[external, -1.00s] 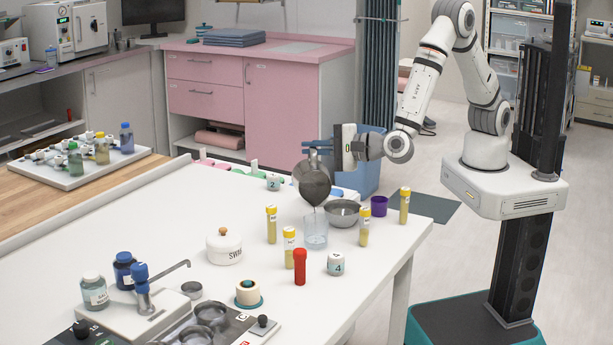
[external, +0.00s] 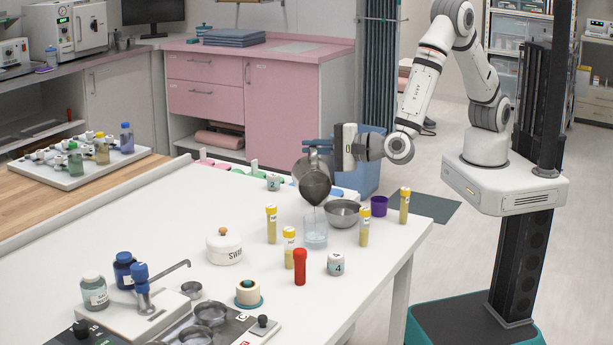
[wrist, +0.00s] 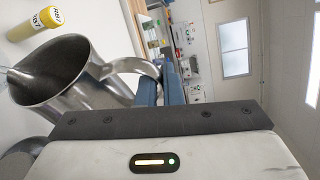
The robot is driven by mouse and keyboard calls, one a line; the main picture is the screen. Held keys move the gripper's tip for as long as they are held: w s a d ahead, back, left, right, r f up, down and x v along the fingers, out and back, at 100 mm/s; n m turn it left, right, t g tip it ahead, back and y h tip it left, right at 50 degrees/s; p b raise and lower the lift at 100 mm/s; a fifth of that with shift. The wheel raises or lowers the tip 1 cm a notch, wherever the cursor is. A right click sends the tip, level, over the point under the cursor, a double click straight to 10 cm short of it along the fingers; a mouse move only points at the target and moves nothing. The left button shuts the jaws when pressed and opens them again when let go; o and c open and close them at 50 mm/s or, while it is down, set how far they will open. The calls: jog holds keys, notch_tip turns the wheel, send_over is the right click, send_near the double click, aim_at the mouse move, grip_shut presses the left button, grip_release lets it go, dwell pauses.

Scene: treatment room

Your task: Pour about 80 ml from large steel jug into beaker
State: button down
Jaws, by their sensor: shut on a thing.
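The large steel jug (external: 315,183) is tilted over the clear beaker (external: 315,233), its mouth facing down and toward the camera in the external view. A thin stream runs from its lip into the beaker, which stands upright on the white table and holds some pale liquid. My gripper (external: 325,150) is shut on the jug's handle, above the table. In the wrist view the jug (wrist: 70,75) lies tipped to the left, with the stream at its lip and blue fingers (wrist: 160,88) at its handle. The beaker is not clearly visible there.
A steel bowl (external: 343,213) stands close right of the beaker. A lidded white pot (external: 224,246) stands left.

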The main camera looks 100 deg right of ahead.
jog(key=shift+a+r+p, duration=0.15)
jog(key=shift+a+p, duration=0.1)
jog(key=shift+p, duration=0.1)
jog(key=shift+d+f+b, duration=0.1)
jog(key=shift+f+b, duration=0.1)
jog(key=shift+b, duration=0.15)
jog(key=d+b, duration=0.1)
jog(key=d+f+m+b, duration=0.1)
jog(key=d+b, duration=0.1)
jog(key=s+d+m+y+b, duration=0.1)
jog(key=b, duration=0.1)
jog(key=shift+d+f, duration=0.35)
jog(key=shift+d+r, duration=0.1)
jog(key=shift+r, duration=0.05)
jog(key=shift+d+m+g+y+b, duration=0.45)
jog(key=shift+d+m, duration=0.15)
jog(key=shift+m, duration=0.3)
dwell(0.6)
